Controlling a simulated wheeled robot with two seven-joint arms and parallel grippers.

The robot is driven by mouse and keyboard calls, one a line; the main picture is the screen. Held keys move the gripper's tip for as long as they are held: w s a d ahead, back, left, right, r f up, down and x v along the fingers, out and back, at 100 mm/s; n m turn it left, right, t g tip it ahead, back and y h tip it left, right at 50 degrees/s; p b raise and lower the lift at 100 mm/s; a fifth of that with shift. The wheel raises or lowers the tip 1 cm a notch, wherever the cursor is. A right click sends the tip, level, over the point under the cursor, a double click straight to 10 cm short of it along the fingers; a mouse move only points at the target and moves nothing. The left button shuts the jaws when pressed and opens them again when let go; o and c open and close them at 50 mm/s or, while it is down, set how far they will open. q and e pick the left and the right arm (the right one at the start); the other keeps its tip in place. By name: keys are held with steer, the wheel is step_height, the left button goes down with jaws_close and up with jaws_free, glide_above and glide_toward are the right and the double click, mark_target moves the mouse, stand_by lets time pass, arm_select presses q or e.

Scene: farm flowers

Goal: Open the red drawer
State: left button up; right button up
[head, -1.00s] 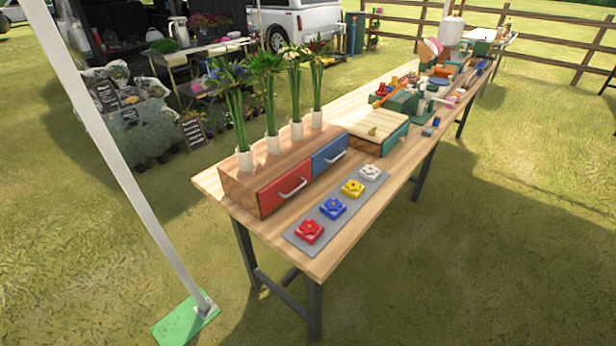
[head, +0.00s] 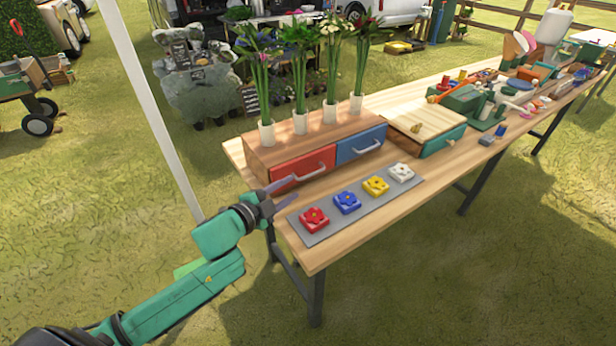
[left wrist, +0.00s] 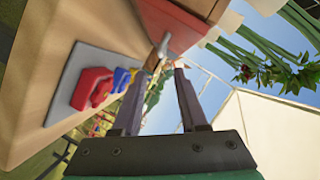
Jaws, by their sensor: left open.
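The red drawer (head: 304,167) is in the left half of a wooden drawer box (head: 262,158) on the table and looks shut. Its pale bar handle (head: 307,172) runs across the front. My left gripper (head: 278,192) is open and empty at the drawer's lower left corner in the head view, short of the handle. In the left wrist view the open fingers (left wrist: 167,90) point toward the handle (left wrist: 163,46) and the red drawer front (left wrist: 178,25), with the handle just beyond the fingertips. My right gripper is not in view.
A blue drawer (head: 361,145) sits right of the red one. Vases of flowers (head: 300,118) stand on the box. A grey mat (head: 326,232) with red, blue, yellow and white flower blocks lies in front. A green-fronted wooden box (head: 428,125) stands to the right.

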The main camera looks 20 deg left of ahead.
mark_target(310, 176)
arm_select(q)
steer(key=x, duration=0.9)
steer(key=shift+s, duration=0.1)
jaws_close()
stand_by(0.9)
